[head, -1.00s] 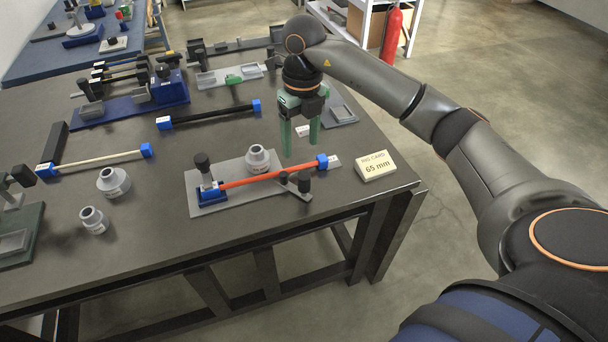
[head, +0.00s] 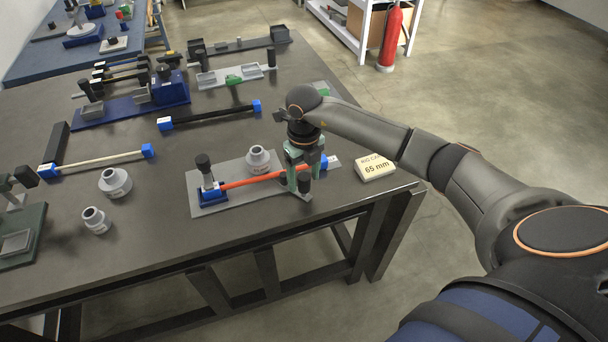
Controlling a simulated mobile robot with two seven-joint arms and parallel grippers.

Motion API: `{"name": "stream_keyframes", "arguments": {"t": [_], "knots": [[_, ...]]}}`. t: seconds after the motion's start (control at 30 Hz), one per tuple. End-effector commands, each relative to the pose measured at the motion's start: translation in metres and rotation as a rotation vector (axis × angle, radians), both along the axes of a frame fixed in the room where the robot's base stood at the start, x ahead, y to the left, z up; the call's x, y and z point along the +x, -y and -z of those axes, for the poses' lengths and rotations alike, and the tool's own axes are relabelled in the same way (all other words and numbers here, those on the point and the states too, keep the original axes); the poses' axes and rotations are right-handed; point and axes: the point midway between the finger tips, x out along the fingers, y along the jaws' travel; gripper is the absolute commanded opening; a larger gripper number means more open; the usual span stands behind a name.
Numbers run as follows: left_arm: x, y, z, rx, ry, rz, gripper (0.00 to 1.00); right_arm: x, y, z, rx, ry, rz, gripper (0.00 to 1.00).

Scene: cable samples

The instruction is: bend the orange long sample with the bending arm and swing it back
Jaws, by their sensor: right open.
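The orange long sample (head: 252,180) lies straight across the grey plate of the bending rig (head: 235,203). Its left end sits in a blue clamp block (head: 212,193) beside a black knob (head: 203,163). That gripper points down, open, at the bending arm (head: 300,198) at the right end of the rig. Its green fingers are around or just beside the arm's dark upright post; contact cannot be told. My left gripper is out of view.
A grey collar (head: 258,158) stands on the rig plate behind the sample. Two similar collars (head: 115,182) (head: 95,220) stand to the left. A "65 mm" card (head: 375,167) is right of the gripper, near the table edge. Black (head: 210,116) and cream (head: 98,160) samples lie farther back and left.

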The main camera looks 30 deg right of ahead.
Motion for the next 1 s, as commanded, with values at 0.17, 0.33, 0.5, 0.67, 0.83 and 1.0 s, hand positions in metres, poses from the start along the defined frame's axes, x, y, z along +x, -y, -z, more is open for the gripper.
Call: {"name": "stream_keyframes", "arguments": {"t": [0.17, 0.33, 0.5, 0.67, 0.83, 1.0], "knots": [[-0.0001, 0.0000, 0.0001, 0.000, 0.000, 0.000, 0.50, 0.0000, -0.0001, 0.0004, 0.000, 0.000, 0.000, 0.69], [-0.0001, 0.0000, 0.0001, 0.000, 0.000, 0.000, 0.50, 0.0001, -0.0002, 0.0001, 0.000, 0.000, 0.000, 0.54], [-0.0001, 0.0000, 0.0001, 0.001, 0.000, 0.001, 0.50, 0.0001, -0.0001, -0.0001, 0.000, 0.000, 0.000, 0.35], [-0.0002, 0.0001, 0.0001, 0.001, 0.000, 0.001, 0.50, 0.0001, -0.0001, -0.0003, 0.001, 0.000, 0.000, 0.17], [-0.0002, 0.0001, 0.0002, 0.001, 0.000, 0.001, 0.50, 0.0001, -0.0001, -0.0004, 0.001, 0.000, 0.000, 0.00], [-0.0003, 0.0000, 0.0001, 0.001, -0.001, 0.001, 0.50, 0.0002, 0.0000, -0.0005, 0.001, 0.001, 0.000, 0.00]]}}
